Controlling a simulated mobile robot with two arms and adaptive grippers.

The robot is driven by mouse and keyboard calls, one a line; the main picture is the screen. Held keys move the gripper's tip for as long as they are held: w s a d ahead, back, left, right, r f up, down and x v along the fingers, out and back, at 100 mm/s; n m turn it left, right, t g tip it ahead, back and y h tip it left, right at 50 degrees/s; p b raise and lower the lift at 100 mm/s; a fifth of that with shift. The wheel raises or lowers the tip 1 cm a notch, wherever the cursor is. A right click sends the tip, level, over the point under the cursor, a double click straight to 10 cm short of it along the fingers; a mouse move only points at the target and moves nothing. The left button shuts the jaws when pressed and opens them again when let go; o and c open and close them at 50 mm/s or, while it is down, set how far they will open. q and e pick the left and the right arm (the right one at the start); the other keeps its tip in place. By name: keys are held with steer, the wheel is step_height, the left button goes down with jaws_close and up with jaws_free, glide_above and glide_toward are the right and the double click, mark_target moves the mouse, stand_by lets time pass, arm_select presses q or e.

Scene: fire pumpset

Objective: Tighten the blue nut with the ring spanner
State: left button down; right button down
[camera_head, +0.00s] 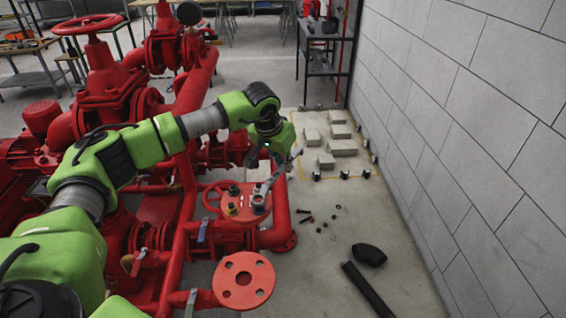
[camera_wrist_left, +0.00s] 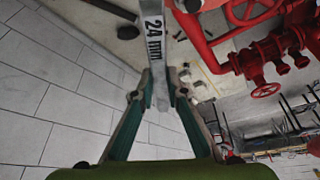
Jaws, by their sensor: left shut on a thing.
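My left gripper (camera_head: 279,155) is shut on the handle of the ring spanner (camera_head: 275,178), above and to the right of a red pipe flange (camera_head: 236,214). The spanner slants down to the left, its lower end at the flange's right side. Dark studs or nuts and one yellowish piece (camera_head: 232,209) show on the flange. I cannot make out the blue nut, nor whether the spanner's ring is around a nut. My right gripper is not in view.
An open red flange (camera_head: 243,280) stands nearer me. Loose bolts (camera_head: 306,217), a black bar (camera_head: 367,289) and a dark lump (camera_head: 369,254) lie on the floor. Grey blocks (camera_head: 342,147) lie farther back. A block wall (camera_head: 470,130) bounds the right; red pipework fills the left.

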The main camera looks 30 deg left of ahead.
arm_select(q)
steer(key=shift+f+b, duration=0.95)
steer(key=shift+f, duration=0.4)
steer(key=shift+d, duration=0.15)
